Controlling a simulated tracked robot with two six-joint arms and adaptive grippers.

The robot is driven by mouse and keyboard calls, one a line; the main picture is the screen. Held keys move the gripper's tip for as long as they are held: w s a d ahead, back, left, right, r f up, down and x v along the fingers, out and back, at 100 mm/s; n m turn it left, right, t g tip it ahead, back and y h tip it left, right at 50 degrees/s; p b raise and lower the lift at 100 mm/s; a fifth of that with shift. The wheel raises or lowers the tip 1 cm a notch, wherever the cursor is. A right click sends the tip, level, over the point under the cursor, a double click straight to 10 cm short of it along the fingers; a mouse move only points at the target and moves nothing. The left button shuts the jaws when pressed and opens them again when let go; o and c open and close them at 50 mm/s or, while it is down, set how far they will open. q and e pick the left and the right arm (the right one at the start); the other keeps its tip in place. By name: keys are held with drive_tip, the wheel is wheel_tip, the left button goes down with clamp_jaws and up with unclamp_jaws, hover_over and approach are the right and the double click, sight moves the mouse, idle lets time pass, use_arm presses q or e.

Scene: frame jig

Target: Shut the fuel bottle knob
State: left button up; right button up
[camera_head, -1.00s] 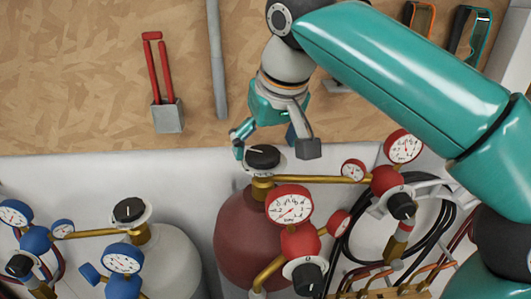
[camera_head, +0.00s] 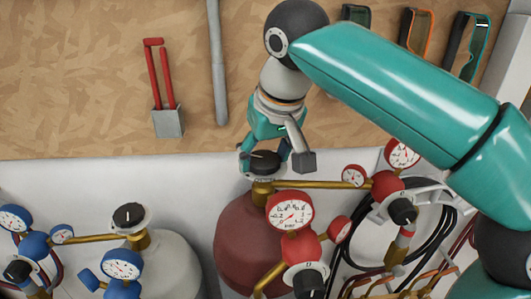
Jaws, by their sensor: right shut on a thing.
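The fuel bottle (camera_head: 248,238) is dark red and stands upright below the middle of the head view. Its black knob (camera_head: 265,160) sits on top, on a pale disc above a brass neck. My right gripper (camera_head: 272,160) comes down from above with its fingers around the knob, shut on it. The fingers partly hide the knob's far side. My left gripper does not show.
Red gauges (camera_head: 290,211) and a brass pipe (camera_head: 320,185) stand right beside the knob. A grey bottle (camera_head: 165,268) with a black knob (camera_head: 129,216) and blue gauges (camera_head: 122,265) is at the left. Black hoses (camera_head: 437,243) hang at the right. A wooden board (camera_head: 80,90) is behind.

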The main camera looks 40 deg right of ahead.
drive_tip(key=shift+r+m, duration=0.1)
drive_tip(key=shift+m, duration=0.2)
drive_tip(key=m+h+p, duration=0.1)
drive_tip(key=m, duration=0.1)
drive_tip(key=m+g+h+p, duration=0.1)
drive_tip(key=m, duration=0.2)
drive_tip(key=shift+w+a, duration=0.1)
drive_tip(key=shift+a, duration=0.1)
drive_tip(key=m+p, duration=0.1)
drive_tip(key=m, duration=0.1)
drive_tip(key=m+g+h, duration=0.1)
drive_tip(key=m, duration=0.1)
drive_tip(key=shift+w+a+m+p, duration=0.1)
drive_tip(key=shift+w+m+p, duration=0.05)
drive_tip(key=shift+m+p, duration=0.2)
drive_tip(key=shift+m+g+p, duration=0.5)
drive_tip(key=shift+m+g, duration=0.2)
drive_tip(key=shift+m, duration=0.55)
drive_tip(key=o, duration=1.1)
drive_tip(key=shift+o, duration=0.2)
